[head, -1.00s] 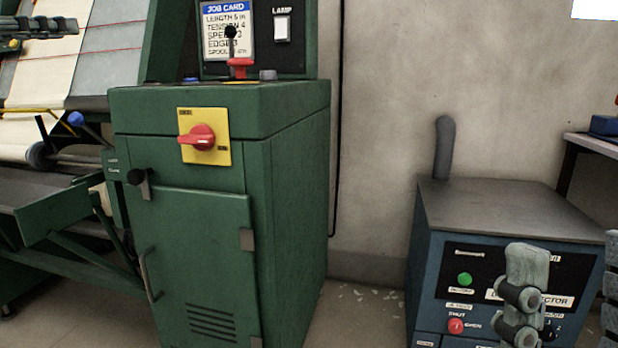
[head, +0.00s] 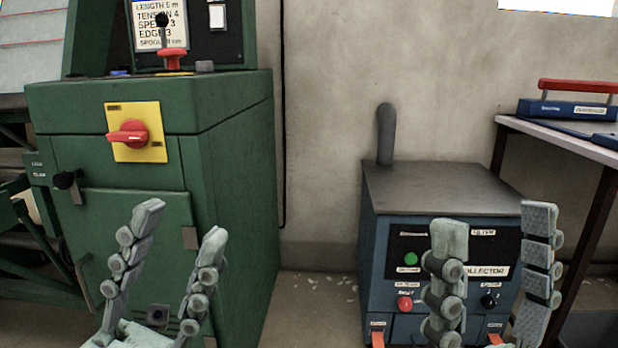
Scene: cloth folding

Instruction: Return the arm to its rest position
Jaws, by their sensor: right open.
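My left gripper (head: 181,224) is at the lower left, in front of the green machine cabinet (head: 232,165). Its two jointed fingers point up and stand apart with nothing between them. My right gripper (head: 495,224) is at the lower right, in front of the blue collector unit (head: 385,270). Its fingers also point up, spread apart and empty. The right gripper hides part of the collector's panel. Most of both arms is outside the picture.
The cabinet has a red rotary switch (head: 127,134) on a yellow plate and a red-collared lever (head: 171,58). A grey pipe (head: 386,135) rises behind the collector. A table (head: 560,140) at right bears a blue, red-handled thing (head: 566,108). Floor shows between cabinet and collector.

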